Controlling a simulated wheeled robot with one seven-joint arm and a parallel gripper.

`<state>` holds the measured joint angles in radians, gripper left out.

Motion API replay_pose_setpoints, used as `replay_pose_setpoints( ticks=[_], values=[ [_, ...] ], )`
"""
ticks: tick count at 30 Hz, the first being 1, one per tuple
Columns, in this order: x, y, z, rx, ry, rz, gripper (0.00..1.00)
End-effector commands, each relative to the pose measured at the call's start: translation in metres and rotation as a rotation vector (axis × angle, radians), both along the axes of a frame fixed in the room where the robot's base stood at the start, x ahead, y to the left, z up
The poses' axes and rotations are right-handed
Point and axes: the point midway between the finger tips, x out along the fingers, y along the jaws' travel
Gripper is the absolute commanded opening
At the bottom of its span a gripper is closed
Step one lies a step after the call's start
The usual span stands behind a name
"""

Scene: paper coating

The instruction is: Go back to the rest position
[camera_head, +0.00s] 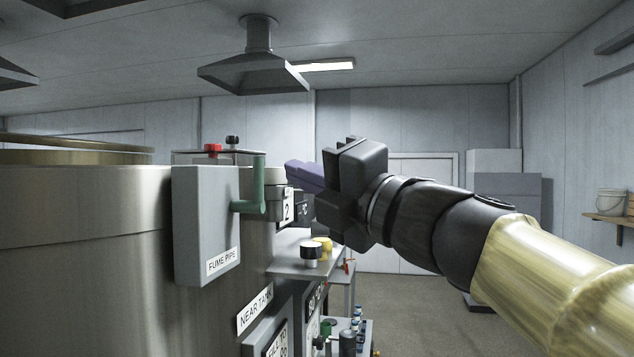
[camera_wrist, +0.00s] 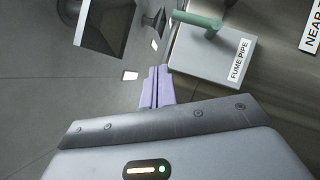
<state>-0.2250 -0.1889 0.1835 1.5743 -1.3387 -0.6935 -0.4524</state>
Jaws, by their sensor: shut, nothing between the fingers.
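My gripper (camera_head: 305,176) is in the middle of the head view, at the end of my arm that reaches in from the right. Its purple fingers point left toward the green handle of the fume pipe box. In the wrist view the two purple fingers (camera_wrist: 157,88) lie together, shut and empty. The grey box labelled "FUME PIPE" (camera_head: 207,225) is left of my gripper; it also shows in the wrist view (camera_wrist: 205,60). Its green handle (camera_head: 257,185) stands upright at the box's right side. The fingers look apart from it, though the depth gap is hard to judge.
A large metal tank (camera_head: 85,260) labelled "NEAR TANK" fills the left. A hood (camera_head: 253,73) hangs from the ceiling. Open floor (camera_head: 420,310) lies beyond my arm, before a white door (camera_head: 425,170).

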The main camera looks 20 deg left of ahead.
Motion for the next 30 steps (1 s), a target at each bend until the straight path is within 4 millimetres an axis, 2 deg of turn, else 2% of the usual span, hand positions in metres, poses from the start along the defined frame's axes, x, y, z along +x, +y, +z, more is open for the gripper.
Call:
replay_pose_setpoints(
  ticks=[12, 14, 17, 20, 23, 27, 30],
  values=[
    [0.005, -0.006, 0.000, 0.002, 0.004, -0.016, 0.00],
    [0.009, -0.007, -0.004, 0.010, 0.022, -0.024, 0.00],
    [0.028, -0.015, -0.019, 0.045, 0.103, -0.062, 0.00],
    [0.059, -0.032, -0.048, 0.112, 0.244, -0.135, 0.00],
    [0.096, -0.057, -0.090, 0.200, 0.426, -0.238, 0.00],
    [0.134, -0.097, -0.157, 0.323, 0.677, -0.391, 0.00],
    [0.152, -0.126, -0.208, 0.410, 0.849, -0.504, 0.00]
  ],
)
